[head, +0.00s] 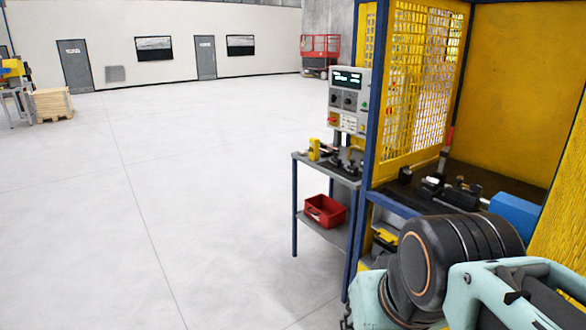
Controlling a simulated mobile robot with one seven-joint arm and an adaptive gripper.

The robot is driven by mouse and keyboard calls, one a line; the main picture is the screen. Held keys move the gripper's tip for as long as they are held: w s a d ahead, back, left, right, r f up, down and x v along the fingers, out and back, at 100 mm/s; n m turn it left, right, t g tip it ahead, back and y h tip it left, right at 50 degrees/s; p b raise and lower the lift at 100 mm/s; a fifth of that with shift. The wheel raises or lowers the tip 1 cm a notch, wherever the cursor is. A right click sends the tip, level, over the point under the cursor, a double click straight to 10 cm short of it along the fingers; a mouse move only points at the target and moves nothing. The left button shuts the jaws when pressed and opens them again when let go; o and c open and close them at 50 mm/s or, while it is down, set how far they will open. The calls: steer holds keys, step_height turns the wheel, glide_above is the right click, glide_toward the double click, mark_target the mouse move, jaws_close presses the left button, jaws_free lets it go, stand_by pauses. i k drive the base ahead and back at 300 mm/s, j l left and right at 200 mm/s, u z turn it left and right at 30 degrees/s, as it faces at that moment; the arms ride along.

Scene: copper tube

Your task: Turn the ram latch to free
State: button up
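I cannot tell for sure which part is the ram latch. A grey control box (349,101) with a lit display, dark knobs and coloured buttons stands at the front left corner of the yellow cage. Inside the cage, a dark machine (460,192) with a blue cylinder (515,214) at its right sits on a dark bench. An upright lever with a red grip (447,146) rises behind it. My arm fills the lower right and covers part of the bench front. I cannot make out my gripper in this view.
The yellow mesh cage (418,80) with blue posts encloses the bench. Left of it, a side table (298,156) holds small tools, with a red bin (325,211) on its lower shelf. Wide floor is clear at left. A pallet stack (52,104) stands far left.

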mark_target(474, 189)
steer(key=i+j+z, duration=0.1)
steer(key=i, duration=0.45)
steer(key=i+j+z, duration=0.1)
steer(key=i, duration=0.4)
steer(key=i+z, duration=0.3)
steer(key=i, duration=0.2)
steer(key=i+j+z, duration=0.2)
steer(key=i+z, duration=0.15)
steer(key=i, duration=0.15)
steer(key=i+z, duration=0.4)
steer(key=i+j+z, duration=0.1)
steer(key=i+z, duration=0.35)
steer(key=j+z, duration=0.1)
steer(key=z, duration=0.25)
steer(key=i+u, duration=0.1)
steer(key=i, duration=0.2)
